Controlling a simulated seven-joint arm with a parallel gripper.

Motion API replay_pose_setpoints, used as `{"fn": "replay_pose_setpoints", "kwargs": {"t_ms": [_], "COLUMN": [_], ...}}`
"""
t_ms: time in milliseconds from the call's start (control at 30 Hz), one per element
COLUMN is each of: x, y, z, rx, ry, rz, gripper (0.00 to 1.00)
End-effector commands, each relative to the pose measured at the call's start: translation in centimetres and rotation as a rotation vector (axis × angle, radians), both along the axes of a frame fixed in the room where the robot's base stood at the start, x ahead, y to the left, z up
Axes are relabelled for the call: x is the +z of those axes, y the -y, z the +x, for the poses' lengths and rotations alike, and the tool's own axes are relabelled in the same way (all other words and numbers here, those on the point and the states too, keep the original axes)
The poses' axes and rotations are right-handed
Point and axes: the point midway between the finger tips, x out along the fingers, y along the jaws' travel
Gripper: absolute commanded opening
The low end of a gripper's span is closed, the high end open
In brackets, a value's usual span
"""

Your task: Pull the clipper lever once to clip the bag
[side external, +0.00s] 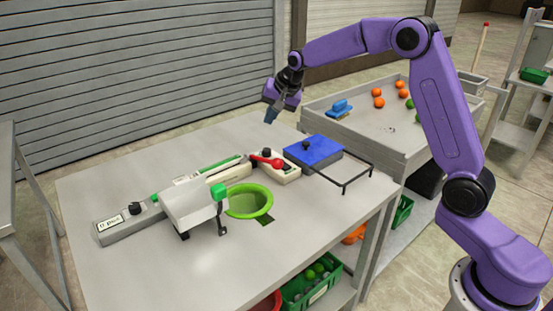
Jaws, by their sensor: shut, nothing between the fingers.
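A pale grey clipper machine (188,208) sits on the table, with a green block (219,192) at its front right corner. A green ring-shaped funnel or bag mouth (250,201) is beside it on the right. A red-handled lever (266,161) lies on a small white unit behind the funnel. I cannot tell from this view which of these parts is the clipper lever. My gripper (271,117) is shut and empty, pointing down above the table's far edge, behind and above the red lever, touching nothing. No separate bag is clearly visible.
The table (110,255) has free room at the front left. A blue box (313,153) and a dark wire frame (350,178) are right of the red lever. A tray of fruit (375,120) stands behind right. A labelled grey bar (125,225) is at left.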

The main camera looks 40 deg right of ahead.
Motion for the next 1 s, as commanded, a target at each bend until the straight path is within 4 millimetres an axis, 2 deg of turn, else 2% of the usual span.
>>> {"fn": "replay_pose_setpoints", "kwargs": {"t_ms": [167,700,1000], "x": [-1.1,-7.1,-8.4], "y": [0.0,0.0,0.0], "z": [-0.3,-2.2,-2.5], "rx": [0.001,0.001,0.001], "ry": [-0.003,-0.003,-0.001], "rz": [-0.001,0.0,-0.001], "gripper": [0.0,0.0,0.0]}}
